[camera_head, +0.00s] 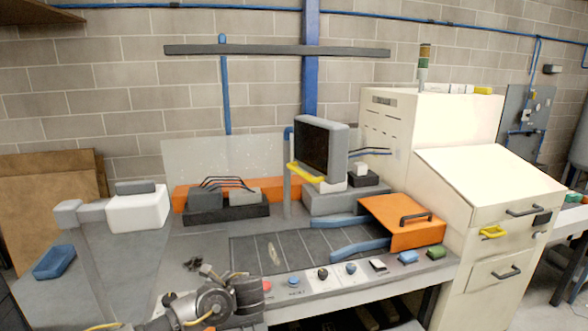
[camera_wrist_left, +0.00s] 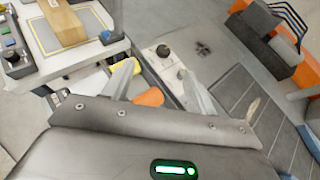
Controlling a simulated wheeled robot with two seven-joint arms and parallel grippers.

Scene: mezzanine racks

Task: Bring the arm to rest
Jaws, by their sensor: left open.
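My left arm (camera_head: 205,303) comes in low from the left in the head view, in front of the bench. Its dark gripper end (camera_head: 246,294) is by the left end of the bench's front button strip; its fingertips are hard to make out there. In the left wrist view my left gripper (camera_wrist_left: 158,82) has its two pale fingers spread apart, with no object held between them. The bench's front strip with a black knob (camera_wrist_left: 162,50) lies beyond the fingers. My right gripper is in neither view.
The bench carries a monitor (camera_head: 320,147), an orange hood (camera_head: 402,222) and a button strip (camera_head: 322,280). A cream cabinet (camera_head: 490,200) stands at the right. A blue item (camera_head: 54,262) lies at the left. The wrist view shows a wooden block (camera_wrist_left: 60,22) and an orange part (camera_wrist_left: 150,97) below.

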